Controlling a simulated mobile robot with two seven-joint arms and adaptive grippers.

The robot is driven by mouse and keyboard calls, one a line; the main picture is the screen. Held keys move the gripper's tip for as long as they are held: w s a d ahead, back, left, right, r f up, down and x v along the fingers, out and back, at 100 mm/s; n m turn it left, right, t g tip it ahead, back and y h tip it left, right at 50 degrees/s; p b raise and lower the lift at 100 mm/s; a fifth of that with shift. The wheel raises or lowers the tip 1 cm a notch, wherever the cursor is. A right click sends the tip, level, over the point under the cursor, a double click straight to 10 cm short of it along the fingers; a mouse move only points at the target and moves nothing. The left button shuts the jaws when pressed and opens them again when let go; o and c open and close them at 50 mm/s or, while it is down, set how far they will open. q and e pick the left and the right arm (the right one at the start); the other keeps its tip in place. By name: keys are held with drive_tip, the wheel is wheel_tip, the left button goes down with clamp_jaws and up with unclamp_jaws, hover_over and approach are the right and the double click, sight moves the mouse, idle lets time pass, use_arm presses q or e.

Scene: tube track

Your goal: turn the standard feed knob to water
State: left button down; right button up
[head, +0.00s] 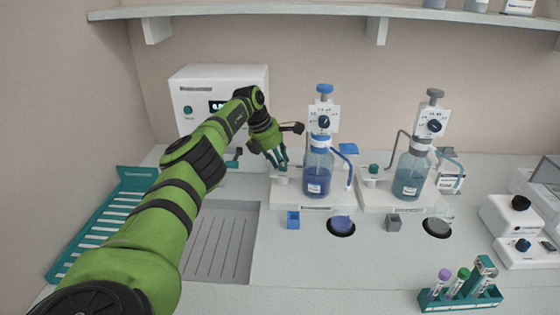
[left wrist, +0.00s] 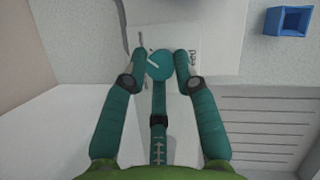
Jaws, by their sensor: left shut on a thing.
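A round teal knob (left wrist: 160,65) with a white pointer line sits on a white base (head: 318,203) at the left end of the blue-capped bottle's stand. The line slants toward the upper left in the left wrist view. Small dark lettering (left wrist: 195,54) stands right of the knob, too small to read surely. My left gripper (head: 279,163) is shut on this knob, one teal finger on each side (left wrist: 161,70). In the head view the fingers mostly hide the knob. My right gripper is out of view.
The blue-capped bottle (head: 318,174) stands right of my gripper. A second stand has a grey-capped bottle (head: 409,176) and its own teal knob (head: 374,168). A white instrument (head: 190,90) stands behind my arm.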

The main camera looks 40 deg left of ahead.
use_arm(q)
drive_tip(key=shift+s+f, duration=0.25)
drive_tip(key=shift+f, duration=0.15)
drive_tip(key=c, duration=1)
unclamp_jaws()
drive_tip(key=shift+r, duration=0.25)
drive_tip(key=shift+r, duration=0.15)
drive_tip(key=shift+s+a+r, duration=0.1)
drive_tip(key=shift+a+r, duration=0.05)
drive_tip(key=shift+r, duration=0.2)
drive_tip(key=v, duration=1)
drive_tip(key=shift+s+r, duration=0.2)
drive_tip(key=shift+r, duration=0.2)
